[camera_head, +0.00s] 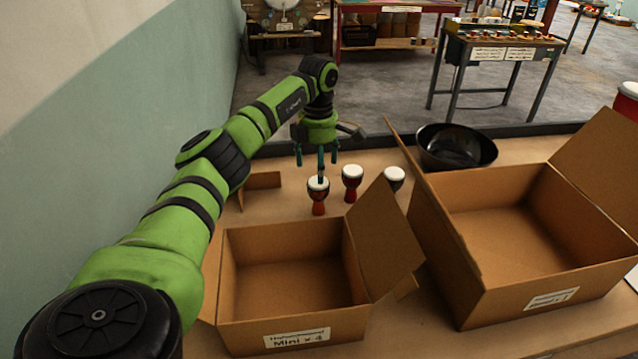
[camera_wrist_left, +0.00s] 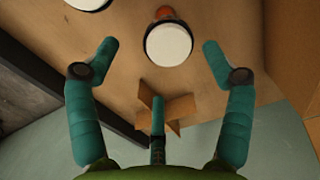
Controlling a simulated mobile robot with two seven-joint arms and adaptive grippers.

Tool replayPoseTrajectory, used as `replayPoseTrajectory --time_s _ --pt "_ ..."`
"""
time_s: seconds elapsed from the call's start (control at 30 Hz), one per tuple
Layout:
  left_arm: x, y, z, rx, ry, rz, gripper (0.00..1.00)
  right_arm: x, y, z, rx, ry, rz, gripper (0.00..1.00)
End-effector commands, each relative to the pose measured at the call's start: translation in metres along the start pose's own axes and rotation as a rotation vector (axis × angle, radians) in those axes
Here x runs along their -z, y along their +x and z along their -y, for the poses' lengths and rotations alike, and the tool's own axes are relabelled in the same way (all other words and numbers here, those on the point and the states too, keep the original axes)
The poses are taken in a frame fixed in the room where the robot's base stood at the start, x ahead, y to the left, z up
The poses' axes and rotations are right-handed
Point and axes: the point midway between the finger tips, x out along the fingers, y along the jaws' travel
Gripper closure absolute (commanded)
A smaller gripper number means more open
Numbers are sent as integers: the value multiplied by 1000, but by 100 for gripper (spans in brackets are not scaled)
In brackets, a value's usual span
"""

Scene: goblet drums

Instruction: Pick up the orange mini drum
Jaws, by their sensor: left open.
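The nearest small goblet drum (camera_head: 318,207), with a white head and orange-red body, stands upright on the table behind the open left box. A second small drum with a reddish body (camera_head: 352,183) and a third (camera_head: 393,178), partly hidden by a box flap, stand to its right. My left gripper (camera_head: 317,163) is open and empty, its fingers pointing down just above and behind the nearest drum. In the left wrist view, a white drum head (camera_wrist_left: 168,44) with some orange body lies between the fingertips, apart from them. My right gripper is out of view.
An empty cardboard box labelled "Mini x 4" (camera_head: 296,337) stands in front of the drums. A larger open box (camera_head: 530,297) stands at right, with a black bowl (camera_head: 455,150) behind it. A cardboard piece (camera_head: 262,181) stands left of the drums.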

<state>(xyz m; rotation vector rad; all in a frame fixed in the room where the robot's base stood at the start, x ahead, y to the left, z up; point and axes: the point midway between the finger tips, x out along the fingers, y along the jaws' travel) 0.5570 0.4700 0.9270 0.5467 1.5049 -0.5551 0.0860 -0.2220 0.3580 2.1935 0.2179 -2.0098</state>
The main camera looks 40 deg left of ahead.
Motion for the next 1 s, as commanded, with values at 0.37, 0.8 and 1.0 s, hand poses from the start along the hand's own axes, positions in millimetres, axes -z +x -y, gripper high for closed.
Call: replayPoseTrajectory --time_s 0.37,0.8,1.0 --pt "-1 49 4 3 0 0 19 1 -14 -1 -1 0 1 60" --pt "-1 62 4 -2 0 2 43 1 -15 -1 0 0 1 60" --pt "-1 63 4 -1 0 1 80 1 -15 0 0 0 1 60"
